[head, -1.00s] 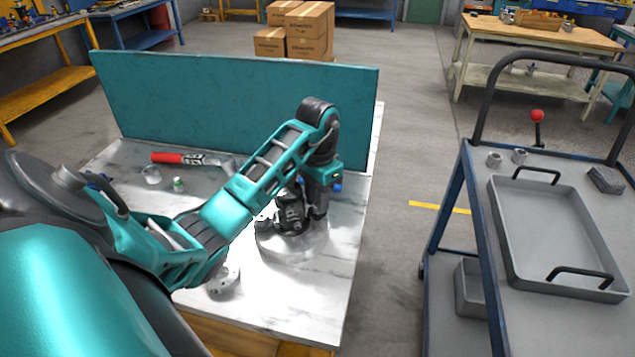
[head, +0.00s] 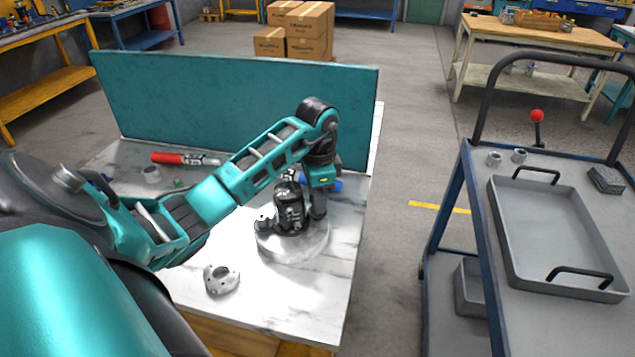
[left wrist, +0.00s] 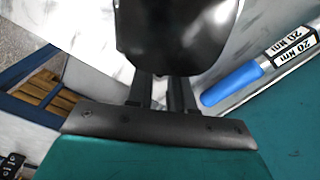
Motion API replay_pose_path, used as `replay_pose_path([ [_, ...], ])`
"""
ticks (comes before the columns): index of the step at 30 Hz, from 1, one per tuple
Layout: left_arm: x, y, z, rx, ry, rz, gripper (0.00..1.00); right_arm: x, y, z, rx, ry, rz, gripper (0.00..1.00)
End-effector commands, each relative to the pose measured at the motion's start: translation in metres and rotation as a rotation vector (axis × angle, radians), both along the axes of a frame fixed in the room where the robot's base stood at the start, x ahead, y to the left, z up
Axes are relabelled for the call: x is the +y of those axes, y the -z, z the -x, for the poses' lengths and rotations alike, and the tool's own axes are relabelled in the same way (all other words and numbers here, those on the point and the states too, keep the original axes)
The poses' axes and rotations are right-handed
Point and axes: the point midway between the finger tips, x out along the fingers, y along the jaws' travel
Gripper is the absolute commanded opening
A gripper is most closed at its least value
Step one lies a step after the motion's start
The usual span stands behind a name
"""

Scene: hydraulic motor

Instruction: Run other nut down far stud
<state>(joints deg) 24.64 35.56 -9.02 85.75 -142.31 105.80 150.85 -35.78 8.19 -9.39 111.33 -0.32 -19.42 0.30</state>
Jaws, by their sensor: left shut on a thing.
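The black hydraulic motor (head: 290,207) stands on a round pale disc (head: 292,246) on the marble-topped bench. My left gripper (head: 318,212) points down close against the motor's right side. In the left wrist view the dark motor body (left wrist: 178,35) fills the top middle, and my gripper's fingers (left wrist: 162,90) reach under it. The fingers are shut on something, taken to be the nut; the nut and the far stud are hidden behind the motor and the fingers. My right gripper is in neither view.
A pale flange part (head: 221,279) lies at the bench's front. A red-handled wrench (head: 168,158) and a small pale ring (head: 151,174) lie at the back left. A blue-handled 20 Nm wrench (left wrist: 232,86) lies beside the gripper. A teal panel (head: 235,100) closes the back.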

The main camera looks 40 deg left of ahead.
Motion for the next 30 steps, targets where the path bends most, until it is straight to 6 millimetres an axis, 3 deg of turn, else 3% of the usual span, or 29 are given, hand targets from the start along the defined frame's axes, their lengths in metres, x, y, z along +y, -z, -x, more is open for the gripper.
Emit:
replay_pose_path([
  [4,0.0009,0.0005,0.0007,0.003,0.05,-0.003,0.0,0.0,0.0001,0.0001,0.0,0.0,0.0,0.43],
  [12,0.0004,0.0013,0.0007,0.003,0.372,-0.001,0.0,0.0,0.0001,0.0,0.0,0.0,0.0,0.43],
  [20,0.0001,0.0018,0.0008,0.003,0.4,-0.001,0.0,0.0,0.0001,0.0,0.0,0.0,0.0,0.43],
  [21,0.0001,0.0017,0.0008,0.003,0.4,-0.001,0.25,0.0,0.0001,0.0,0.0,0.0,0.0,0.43],
  [25,-0.0001,0.0016,0.0006,0.002,0.398,0.0,0.36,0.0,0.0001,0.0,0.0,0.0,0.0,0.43],
  [30,-0.0001,0.0013,0.0003,0.001,0.398,0.0,0.36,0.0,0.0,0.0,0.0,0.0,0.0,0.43],
])
